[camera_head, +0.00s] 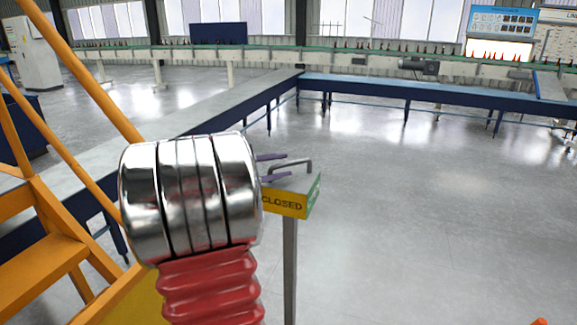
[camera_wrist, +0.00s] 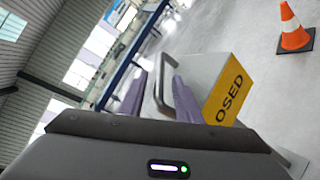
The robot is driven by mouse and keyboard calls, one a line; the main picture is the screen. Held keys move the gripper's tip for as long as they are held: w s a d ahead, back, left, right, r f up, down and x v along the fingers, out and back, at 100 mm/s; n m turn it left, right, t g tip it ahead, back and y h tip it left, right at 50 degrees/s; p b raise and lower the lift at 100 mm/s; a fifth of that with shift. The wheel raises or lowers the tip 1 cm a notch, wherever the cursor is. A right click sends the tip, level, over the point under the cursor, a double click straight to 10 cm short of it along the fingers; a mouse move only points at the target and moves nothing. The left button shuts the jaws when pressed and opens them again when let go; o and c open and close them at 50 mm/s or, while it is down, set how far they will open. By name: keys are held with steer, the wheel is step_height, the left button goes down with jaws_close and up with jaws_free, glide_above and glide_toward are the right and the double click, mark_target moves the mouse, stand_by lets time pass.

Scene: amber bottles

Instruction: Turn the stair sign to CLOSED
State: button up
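The stair sign (camera_head: 286,203) is a box on a grey post (camera_head: 290,265). Its yellow face reading CLOSED is turned toward the head camera, and a green face (camera_head: 314,194) shows at its right edge. A grey bar handle (camera_head: 297,162) stands on its top. In the wrist view the handle (camera_wrist: 157,92) and part of the yellow face (camera_wrist: 228,92) show, tilted. My gripper (camera_head: 287,167) is open, with its two purple fingers at the handle. In the wrist view the fingers (camera_wrist: 160,76) stand apart with the handle between them; contact is not clear.
Orange stairs with a railing (camera_head: 50,260) stand at the left. A long blue-framed conveyor (camera_head: 420,91) runs across the back and down the left.

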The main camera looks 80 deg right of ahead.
steer(key=shift+x, duration=1.8)
steer(key=shift+c, duration=0.4)
jaws_close()
steer(key=shift+a, duration=0.15)
